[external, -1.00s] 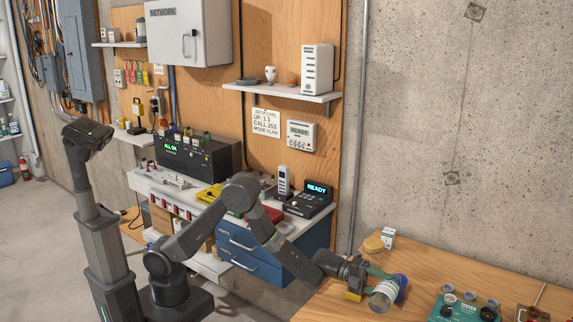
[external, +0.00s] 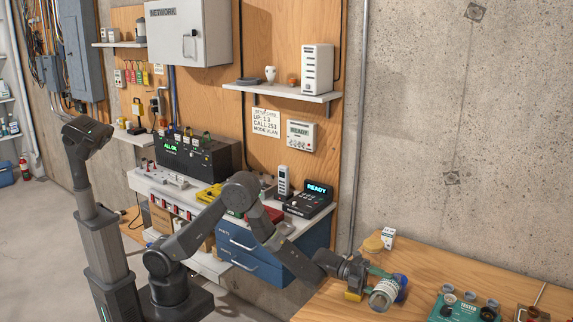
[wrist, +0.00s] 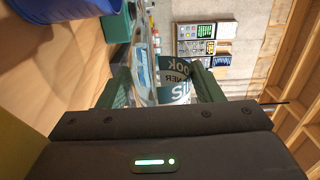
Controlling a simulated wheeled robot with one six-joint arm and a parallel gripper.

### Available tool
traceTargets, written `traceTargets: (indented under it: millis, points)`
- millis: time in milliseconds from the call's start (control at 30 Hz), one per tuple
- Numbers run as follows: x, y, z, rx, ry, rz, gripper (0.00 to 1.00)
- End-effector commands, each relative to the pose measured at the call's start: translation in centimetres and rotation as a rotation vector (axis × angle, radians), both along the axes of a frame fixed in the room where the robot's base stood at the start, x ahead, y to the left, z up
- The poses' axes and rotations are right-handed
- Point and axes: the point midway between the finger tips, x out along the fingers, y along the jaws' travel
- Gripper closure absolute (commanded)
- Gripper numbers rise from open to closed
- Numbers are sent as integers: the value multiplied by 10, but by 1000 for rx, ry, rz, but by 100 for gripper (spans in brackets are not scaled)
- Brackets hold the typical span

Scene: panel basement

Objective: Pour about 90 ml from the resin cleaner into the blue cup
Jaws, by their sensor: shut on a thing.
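My gripper (external: 374,280) is shut on the resin cleaner (external: 384,294), a clear bottle with a white and teal label. In the wrist view the bottle (wrist: 177,82) sits between the green fingers (wrist: 163,88), and its lettering reads reversed. The bottle is tilted over the wooden table. The blue cup (external: 402,286) stands just behind and right of the bottle, partly hidden by it. In the wrist view the cup (wrist: 65,15) is at the top left, close to the bottle's side. I cannot tell whether liquid is flowing or how full the cup is.
A teal tester box (external: 462,308) with knobs stands on the wooden table (external: 440,262) to the right. A small white box (external: 388,237) and a tan round item (external: 373,244) lie at the back near the wall. Some bare table lies between them and the tester.

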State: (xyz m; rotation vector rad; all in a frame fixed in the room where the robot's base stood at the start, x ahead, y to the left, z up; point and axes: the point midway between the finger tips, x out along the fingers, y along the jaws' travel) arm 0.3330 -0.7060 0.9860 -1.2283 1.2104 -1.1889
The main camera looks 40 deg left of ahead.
Motion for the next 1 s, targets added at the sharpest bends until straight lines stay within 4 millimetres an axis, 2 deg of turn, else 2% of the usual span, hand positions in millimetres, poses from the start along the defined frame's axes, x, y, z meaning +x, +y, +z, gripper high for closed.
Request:
traceTargets:
  millis: [1000]
  points:
    - [1,0,4,-2,44,0,70]
